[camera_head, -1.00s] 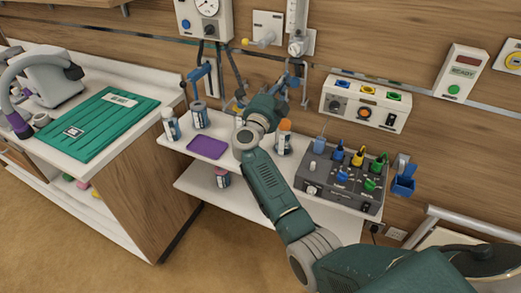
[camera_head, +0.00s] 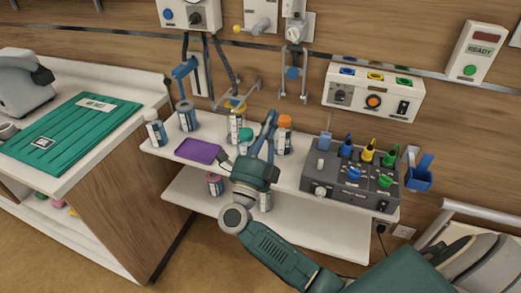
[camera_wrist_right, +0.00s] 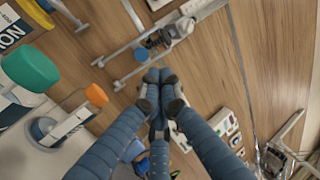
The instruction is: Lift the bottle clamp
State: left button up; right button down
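I cannot tell which is the bottle clamp. My right gripper (camera_head: 271,114) points up above the shelf, between the green-capped and orange-capped bottles, below the wall bracket. Its fingertips meet (camera_wrist_right: 158,85) with nothing visible between them. My left gripper is out of view.
A green-capped bottle (camera_head: 245,134) and an orange-capped bottle (camera_head: 284,121) stand close to my right gripper. A purple tray (camera_head: 198,151) lies to their left. A grey device with coloured plugs (camera_head: 350,182) fills the shelf's right. A control box (camera_head: 373,92) is on the wall.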

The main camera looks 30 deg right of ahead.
jog(key=b+v, duration=0.2)
jog(key=v, duration=0.5)
jog(key=shift+a, duration=0.2)
jog(key=shift+f, duration=0.15)
